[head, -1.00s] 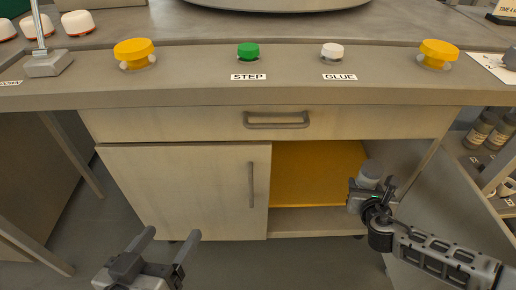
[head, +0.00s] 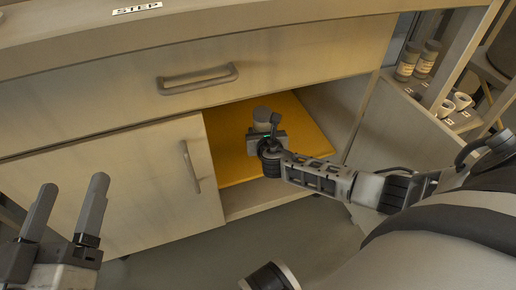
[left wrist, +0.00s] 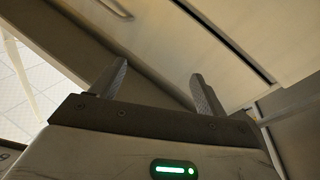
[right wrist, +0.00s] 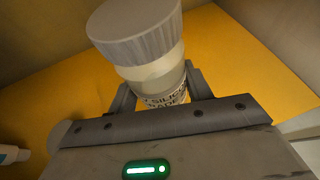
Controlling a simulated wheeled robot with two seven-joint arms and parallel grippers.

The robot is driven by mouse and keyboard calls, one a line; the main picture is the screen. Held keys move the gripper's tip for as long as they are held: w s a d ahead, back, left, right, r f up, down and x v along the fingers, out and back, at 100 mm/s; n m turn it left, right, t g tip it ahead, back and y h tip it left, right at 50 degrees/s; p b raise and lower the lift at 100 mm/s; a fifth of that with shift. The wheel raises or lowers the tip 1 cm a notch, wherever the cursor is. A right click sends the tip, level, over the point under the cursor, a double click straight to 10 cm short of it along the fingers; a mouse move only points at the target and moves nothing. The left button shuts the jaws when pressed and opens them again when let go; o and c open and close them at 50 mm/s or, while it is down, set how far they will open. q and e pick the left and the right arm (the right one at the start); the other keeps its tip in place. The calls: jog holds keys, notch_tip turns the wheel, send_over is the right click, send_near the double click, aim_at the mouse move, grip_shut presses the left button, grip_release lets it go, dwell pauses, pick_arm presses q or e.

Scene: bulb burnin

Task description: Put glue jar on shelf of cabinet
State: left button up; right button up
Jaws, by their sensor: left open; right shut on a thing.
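The glue jar (right wrist: 150,60) has a grey-white ribbed lid and a printed label. My right gripper (right wrist: 160,92) is shut on it and holds it upright. In the head view the jar (head: 262,114) and the right gripper (head: 268,140) are at the open right side of the cabinet, over the yellow shelf (head: 228,152). I cannot tell whether the jar's base touches the shelf, since the gripper hides it. The yellow surface (right wrist: 60,90) also fills the right wrist view. My left gripper (head: 68,205) is open and empty in front of the closed left door (head: 140,185).
A drawer with a handle (head: 198,79) is shut above the opening. The left door's handle (head: 190,166) stands out beside the opening. A side rack with bottles (head: 418,60) and small white cups (head: 452,103) is at the right. A white object (right wrist: 12,154) lies at the right wrist view's left edge.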

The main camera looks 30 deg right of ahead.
jog(key=shift+w+a+f+b, duration=0.3)
jog(key=shift+w+f+b, duration=0.15)
jog(key=shift+w+f, duration=0.3)
notch_tip(320, 180, down, 3)
jog(key=b, duration=0.3)
jog(key=shift+f, duration=0.15)
pick_arm(q)
notch_tip(320, 180, up, 8)
jog(key=s+m+t+h, duration=0.1)
jog(key=m+t+h, duration=0.1)
jog(key=m+h, duration=0.4)
jog(key=m, duration=0.2)
jog(key=shift+f+m+h, duration=0.15)
jog(key=shift+m+h, duration=0.15)
jog(key=shift+m, duration=0.1)
jog(key=shift+s, duration=0.1)
pick_arm(e)
jog(key=shift+f, duration=0.1)
jog(key=o, duration=1.1)
jog(key=shift+s, duration=0.1)
jog(key=shift+o, duration=0.2)
